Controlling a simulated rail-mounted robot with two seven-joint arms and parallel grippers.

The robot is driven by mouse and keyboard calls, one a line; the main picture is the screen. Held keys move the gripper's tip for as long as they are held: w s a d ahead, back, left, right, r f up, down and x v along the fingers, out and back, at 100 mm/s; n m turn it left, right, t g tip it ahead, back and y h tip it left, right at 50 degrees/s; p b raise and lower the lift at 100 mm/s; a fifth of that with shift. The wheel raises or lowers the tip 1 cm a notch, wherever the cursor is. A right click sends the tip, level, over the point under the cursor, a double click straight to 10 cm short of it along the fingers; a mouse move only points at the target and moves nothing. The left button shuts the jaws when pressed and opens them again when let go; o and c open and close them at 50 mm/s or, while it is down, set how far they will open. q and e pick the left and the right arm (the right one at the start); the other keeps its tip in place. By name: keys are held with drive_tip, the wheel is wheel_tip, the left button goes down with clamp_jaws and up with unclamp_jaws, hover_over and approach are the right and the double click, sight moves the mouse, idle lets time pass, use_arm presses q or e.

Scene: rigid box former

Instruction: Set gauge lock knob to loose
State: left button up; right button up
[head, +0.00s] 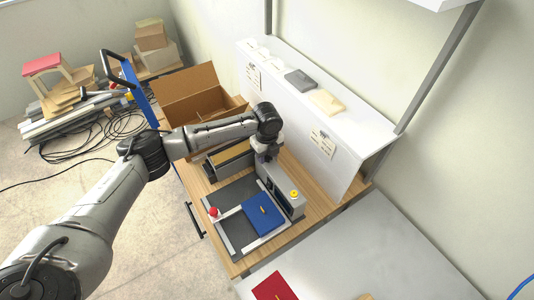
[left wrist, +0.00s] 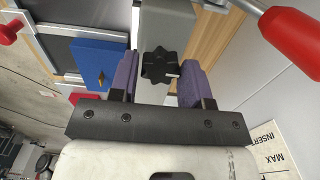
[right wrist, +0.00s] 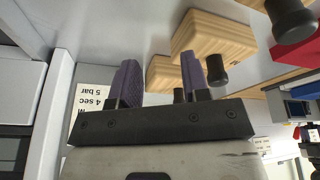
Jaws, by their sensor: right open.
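The black star-shaped gauge lock knob (left wrist: 160,66), with a small white pointer on it, sits on a grey housing in the left wrist view. My left gripper (left wrist: 158,84) has its two purple fingers on either side of the knob, with a visible gap to each finger. In the head view my left gripper (head: 265,155) is over the back of the grey machine (head: 279,190), and the knob is hidden there. My right gripper (right wrist: 160,76) is open and empty in the right wrist view, close to wooden blocks with black knobs (right wrist: 208,38).
The machine has a blue plate (head: 263,214), a red knob (head: 214,212) and a yellow button (head: 294,194). A red-ended handle (left wrist: 290,40) is close on the right in the left wrist view. An open cardboard box (head: 190,92) stands behind my left arm.

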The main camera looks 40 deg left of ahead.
use_arm(q)
drive_tip(key=c, duration=0.5)
drive_tip(key=shift+r+n+p, duration=0.2)
drive_tip(key=shift+n+p, duration=0.1)
drive_tip(key=shift+p, duration=0.4)
drive_tip(key=n+p, duration=0.9)
drive_tip(key=p, duration=0.3)
drive_tip(key=n+p, duration=0.3)
drive_tip(key=n, duration=0.2)
drive_tip(key=shift+n+p, duration=0.3)
drive_tip(key=shift+p, duration=0.1)
drive_tip(key=shift+f+n+p, duration=0.1)
drive_tip(key=shift+n+p, duration=0.65)
drive_tip(key=shift+n, duration=0.45)
use_arm(e)
wheel_tip(320, 180, up, 19)
drive_tip(key=shift+a, duration=0.15)
use_arm(q)
drive_tip(key=shift+n, duration=0.4)
drive_tip(key=o, duration=0.9)
drive_tip(key=shift+f, duration=0.1)
